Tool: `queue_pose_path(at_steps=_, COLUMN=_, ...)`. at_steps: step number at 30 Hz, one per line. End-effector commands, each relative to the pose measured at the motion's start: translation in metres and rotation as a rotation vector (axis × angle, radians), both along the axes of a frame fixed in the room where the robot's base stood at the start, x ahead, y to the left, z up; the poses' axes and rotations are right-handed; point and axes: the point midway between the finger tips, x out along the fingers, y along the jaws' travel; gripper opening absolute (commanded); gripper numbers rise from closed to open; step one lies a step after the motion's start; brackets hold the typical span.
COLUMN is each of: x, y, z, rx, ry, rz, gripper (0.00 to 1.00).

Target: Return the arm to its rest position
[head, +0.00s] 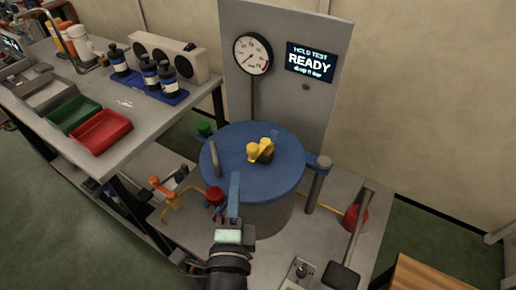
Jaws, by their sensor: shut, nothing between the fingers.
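My gripper (235,180) reaches up from the bottom centre on my dark wrist. Its narrow blue end is shut and empty. In the picture it overlaps the near left edge of the cylinder's blue lid (278,175); I cannot tell whether it touches. The lid lies flat on the grey cylinder (265,217), with a yellow knob (260,150) on top and a grey upright handle (215,158) at its left. My arm hides part of the cylinder's near side.
Behind stands a panel with a gauge (253,54) and a screen (310,62) reading "HOLD TEST READY". Valves with a red knob (215,195) and orange handle (162,187) sit left. A red knob (355,217) is right. A bench with red tray (101,131) is left.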

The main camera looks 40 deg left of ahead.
Motion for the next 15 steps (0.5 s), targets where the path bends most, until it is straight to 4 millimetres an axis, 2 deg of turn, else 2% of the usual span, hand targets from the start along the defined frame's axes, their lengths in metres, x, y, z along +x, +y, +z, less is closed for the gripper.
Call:
queue_pose_path(at_steps=5, x=-0.0134, y=0.0067, z=-0.0001, rx=-0.001, ry=-0.001, rz=-0.002, gripper=0.0)
queue_pose_path(at_steps=15, x=-0.0147, y=0.007, z=-0.0004, rx=-0.002, ry=-0.001, rz=-0.004, gripper=0.0)
